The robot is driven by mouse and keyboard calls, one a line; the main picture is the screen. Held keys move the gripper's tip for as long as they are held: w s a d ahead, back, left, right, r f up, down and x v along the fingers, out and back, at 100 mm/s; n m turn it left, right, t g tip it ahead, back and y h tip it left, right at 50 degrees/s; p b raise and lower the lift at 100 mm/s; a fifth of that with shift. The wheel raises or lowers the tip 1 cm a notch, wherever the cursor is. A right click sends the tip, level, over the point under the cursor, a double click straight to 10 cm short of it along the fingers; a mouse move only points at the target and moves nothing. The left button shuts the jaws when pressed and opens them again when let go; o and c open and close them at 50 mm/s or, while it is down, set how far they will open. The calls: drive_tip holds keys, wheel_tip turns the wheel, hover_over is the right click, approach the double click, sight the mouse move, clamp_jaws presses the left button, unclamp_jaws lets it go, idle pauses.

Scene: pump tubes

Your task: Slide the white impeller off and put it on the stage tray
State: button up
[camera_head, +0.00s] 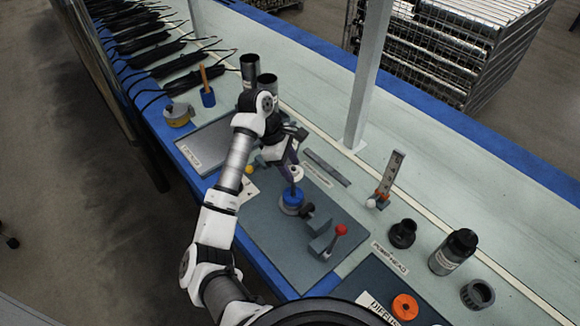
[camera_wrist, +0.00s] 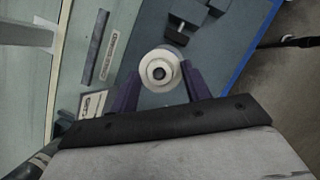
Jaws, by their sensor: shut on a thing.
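The white impeller (camera_head: 296,173) is held at the fingertips of my gripper (camera_head: 290,168). In the wrist view the impeller (camera_wrist: 160,70) is a round white disc with a dark centre hole, between the two purple fingers of my gripper (camera_wrist: 158,82). Below it in the head view stands a blue round part (camera_head: 292,197) on a grey base on the work mat. Whether the impeller is fully clear of what lies under it cannot be told. A pale grey tray (camera_head: 205,140) with a small label lies left of my arm; I cannot read the label surely.
A fixture with a red knob (camera_head: 341,230) stands right of the blue part. A yellow knob (camera_head: 249,169) is near my forearm. Dark cylinders (camera_head: 250,70), an upright gauge post (camera_head: 390,175), black fittings (camera_head: 402,232) and an orange ring (camera_head: 405,307) stand around the bench.

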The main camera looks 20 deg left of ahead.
wheel_tip(320, 180, up, 6)
drive_tip(key=p, duration=0.2)
idle(0.8)
idle(0.4)
